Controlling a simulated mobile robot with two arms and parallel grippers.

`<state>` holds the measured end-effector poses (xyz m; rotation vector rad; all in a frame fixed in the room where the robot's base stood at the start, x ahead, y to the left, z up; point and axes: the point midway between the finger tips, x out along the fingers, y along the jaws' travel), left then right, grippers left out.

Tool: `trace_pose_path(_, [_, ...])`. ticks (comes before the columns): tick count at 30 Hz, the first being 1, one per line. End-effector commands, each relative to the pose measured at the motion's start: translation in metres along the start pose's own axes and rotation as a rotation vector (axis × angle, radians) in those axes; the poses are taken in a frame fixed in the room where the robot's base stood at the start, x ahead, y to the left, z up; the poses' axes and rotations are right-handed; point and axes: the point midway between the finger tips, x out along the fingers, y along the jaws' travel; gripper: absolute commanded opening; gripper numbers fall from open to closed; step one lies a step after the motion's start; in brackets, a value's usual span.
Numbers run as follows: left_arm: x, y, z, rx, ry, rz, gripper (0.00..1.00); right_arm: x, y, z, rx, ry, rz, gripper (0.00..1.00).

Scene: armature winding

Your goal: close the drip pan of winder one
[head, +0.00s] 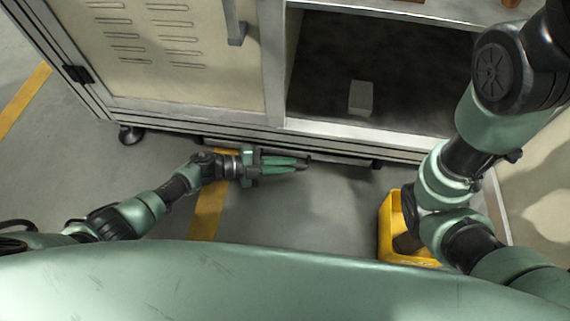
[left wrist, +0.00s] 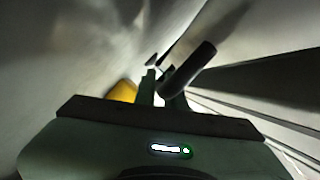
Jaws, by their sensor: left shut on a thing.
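The winder's beige cabinet (head: 185,60) stands across the top of the head view. The drip pan (head: 345,160) shows as a thin dark strip low under the cabinet's front edge; most of it is hidden beneath. My left gripper (head: 305,163) lies low above the floor at this strip. Its fingers are shut on a dark bar, which looks like the pan's handle. In the left wrist view, the dark rounded bar (left wrist: 190,70) shows at the fingers (left wrist: 160,90). My right arm crosses the right side of the head view, but its gripper is out of view.
An open dark compartment in the cabinet holds a small grey block (head: 360,98). A caster (head: 131,135) stands under the cabinet's left corner. A yellow bin (head: 388,235) stands on the floor at right, partly behind my right arm. The floor left of my gripper is clear.

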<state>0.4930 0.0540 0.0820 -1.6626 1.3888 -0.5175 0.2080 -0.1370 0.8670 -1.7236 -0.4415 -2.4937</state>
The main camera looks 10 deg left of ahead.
Motion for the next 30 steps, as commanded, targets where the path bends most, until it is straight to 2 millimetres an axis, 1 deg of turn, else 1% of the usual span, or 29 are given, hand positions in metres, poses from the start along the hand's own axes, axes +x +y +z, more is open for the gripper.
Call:
trace_pose_path(1, [-0.001,-0.004,0.005,0.005,-0.016,-0.004,0.00,0.000,0.000,0.000,0.000,0.000,0.000,0.81])
trace_pose_path(3, [-0.001,-0.004,0.006,0.005,-0.016,-0.005,0.00,0.000,0.000,0.000,0.000,0.000,0.000,0.81])
trace_pose_path(4, [-0.001,-0.004,0.006,0.005,-0.016,-0.005,0.14,0.000,0.000,0.000,0.000,0.000,0.000,0.81])
trace_pose_path(5, [-0.001,-0.004,0.006,0.006,-0.015,-0.005,0.22,0.000,0.000,0.000,0.000,0.000,0.000,0.81])
trace_pose_path(6, [-0.001,-0.004,0.005,0.006,-0.015,-0.005,0.33,0.000,0.000,0.000,0.000,0.000,0.000,0.81])
trace_pose_path(21, [-0.002,-0.004,0.002,0.004,-0.007,-0.005,0.33,0.001,0.000,0.001,0.000,-0.001,-0.001,0.81])
trace_pose_path(23, [-0.007,-0.004,0.002,0.003,-0.008,-0.004,0.33,0.004,0.001,0.002,0.000,-0.001,-0.001,0.81])
trace_pose_path(25, [-0.016,-0.005,0.001,0.002,-0.009,-0.003,0.33,0.009,0.002,0.004,0.000,-0.001,-0.001,0.81])
trace_pose_path(30, [-0.046,-0.005,0.001,0.001,-0.011,-0.002,0.33,0.021,0.004,0.009,0.001,-0.002,-0.001,0.81])
